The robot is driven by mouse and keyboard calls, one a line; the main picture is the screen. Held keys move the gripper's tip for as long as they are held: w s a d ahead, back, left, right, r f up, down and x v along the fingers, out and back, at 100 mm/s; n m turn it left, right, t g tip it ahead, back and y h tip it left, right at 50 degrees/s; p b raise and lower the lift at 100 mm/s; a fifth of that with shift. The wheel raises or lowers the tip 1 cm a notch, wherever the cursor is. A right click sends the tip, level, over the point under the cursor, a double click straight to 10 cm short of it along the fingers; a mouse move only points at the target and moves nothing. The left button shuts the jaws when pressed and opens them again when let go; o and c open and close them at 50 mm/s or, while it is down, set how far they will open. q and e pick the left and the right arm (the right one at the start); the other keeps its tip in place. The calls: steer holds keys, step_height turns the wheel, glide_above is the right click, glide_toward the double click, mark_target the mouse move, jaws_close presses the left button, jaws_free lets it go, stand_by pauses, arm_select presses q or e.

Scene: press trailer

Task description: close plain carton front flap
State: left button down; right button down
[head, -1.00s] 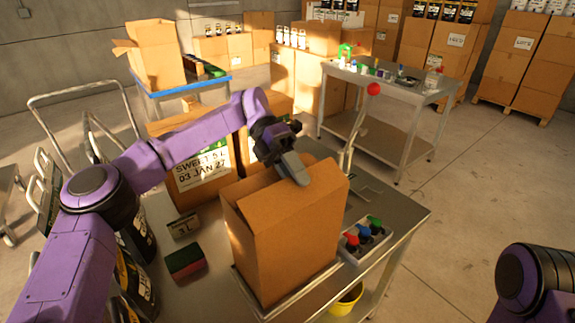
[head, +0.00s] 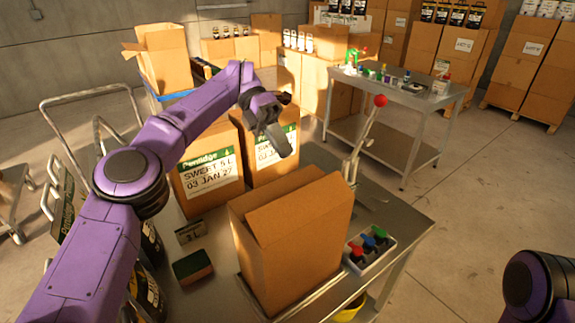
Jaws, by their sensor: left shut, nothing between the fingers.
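The plain brown carton (head: 300,250) stands upright on the metal table, in the middle of the head view. Its top shows a raised panel (head: 305,208) along the near side, and a narrow shadowed gap shows behind it at the left. I cannot tell exactly how far the front flap is folded. My left gripper (head: 278,141) is shut and empty. It is in the air above and behind the carton, apart from it, in front of the labelled boxes. My right gripper is outside the view; only part of my right arm shows at the lower right.
Two labelled boxes (head: 207,180) stand behind the carton at the left. A sponge (head: 192,267) and small card (head: 190,231) lie left of it. A tray of coloured-top items (head: 369,250) and a red-knobbed lever (head: 380,100) are at the right. The metal table (head: 410,225) has some free surface.

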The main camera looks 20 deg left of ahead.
arm_select(q)
steer(key=s+d+r+m+t+y+b, duration=0.35)
steer(key=s+d+r+y, duration=0.35)
steer(key=s+d+r, duration=0.25)
steer(key=n+t+y+b, duration=0.2)
steer(key=n+t+y, duration=0.2)
steer(key=t+y, duration=0.3)
glide_toward(299, 192)
steer(key=p+x, duration=0.1)
steer(key=x, duration=0.5)
steer(key=shift+p, duration=0.4)
steer(key=shift+w+a+f, duration=0.1)
steer(key=shift+w+f, duration=0.05)
steer(key=shift+f, duration=0.3)
steer(key=shift+a, duration=0.15)
